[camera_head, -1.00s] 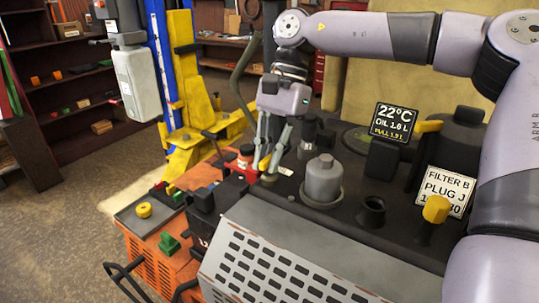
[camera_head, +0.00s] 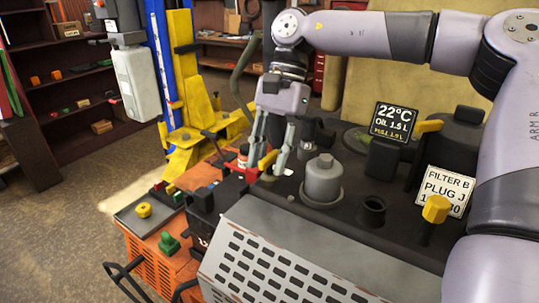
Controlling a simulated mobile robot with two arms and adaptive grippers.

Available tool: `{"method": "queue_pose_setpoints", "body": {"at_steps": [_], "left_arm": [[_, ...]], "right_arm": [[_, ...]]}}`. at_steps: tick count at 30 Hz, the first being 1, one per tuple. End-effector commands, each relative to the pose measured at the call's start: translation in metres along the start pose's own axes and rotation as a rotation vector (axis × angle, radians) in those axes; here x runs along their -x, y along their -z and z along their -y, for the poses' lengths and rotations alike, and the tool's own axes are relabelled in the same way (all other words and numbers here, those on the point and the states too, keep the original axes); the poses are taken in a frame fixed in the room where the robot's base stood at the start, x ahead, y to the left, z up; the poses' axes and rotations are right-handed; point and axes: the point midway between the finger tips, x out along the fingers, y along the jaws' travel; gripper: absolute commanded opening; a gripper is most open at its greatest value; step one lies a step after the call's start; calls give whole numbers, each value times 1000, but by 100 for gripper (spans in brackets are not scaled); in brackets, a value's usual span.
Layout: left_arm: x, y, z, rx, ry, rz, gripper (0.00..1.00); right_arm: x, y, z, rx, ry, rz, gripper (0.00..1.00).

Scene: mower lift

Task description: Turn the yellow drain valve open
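The yellow drain valve handle (camera_head: 268,159) is small and sits low at the left end of the dark engine deck. It lies slanted between the fingers of my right gripper (camera_head: 265,170). The two grey fingers point down and stand apart on either side of it; contact is too small to tell. The valve's body is mostly hidden by the fingers. A black display (camera_head: 396,121) reads 22°C, oil 1.5 L, full 1.9 L.
A grey capped cylinder (camera_head: 322,180), a black filler neck (camera_head: 371,210) and a yellow-topped plug (camera_head: 436,209) stand right of the gripper. A slotted grey cover (camera_head: 290,255) is in front. A yellow and blue lift (camera_head: 190,110) stands behind left.

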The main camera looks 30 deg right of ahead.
Motion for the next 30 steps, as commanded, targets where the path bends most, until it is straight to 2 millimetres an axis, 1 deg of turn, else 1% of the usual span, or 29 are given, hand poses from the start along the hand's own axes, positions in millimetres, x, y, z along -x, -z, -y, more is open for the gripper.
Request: {"method": "queue_pose_setpoints", "body": {"at_steps": [6, 10, 14, 18, 21, 24, 27, 30], "left_arm": [[0, -1, 1, 1, 1, 1, 56], [0, -1, 1, 1, 1, 1, 56], [0, -1, 0, 1, 0, 1, 56], [0, 0, 0, 0, 0, 0, 56], [0, 0, 0, 0, 0, 0, 56], [0, 0, 0, 0, 0, 0, 56], [0, 0, 0, 0, 0, 0, 56], [0, 0, 0, 0, 0, 0, 56]], "right_arm": [[1, 0, 0, -1, 0, 0, 31], [10, 0, 1, -1, 3, -1, 31], [33, 0, 1, 0, 5, -1, 31], [65, 0, 1, 0, 4, -1, 31], [85, 0, 1, -2, 3, -3, 31], [101, 0, 1, -2, 2, -1, 31], [111, 0, 1, -1, 1, -1, 31], [117, 0, 0, 0, 0, 0, 31]]}}
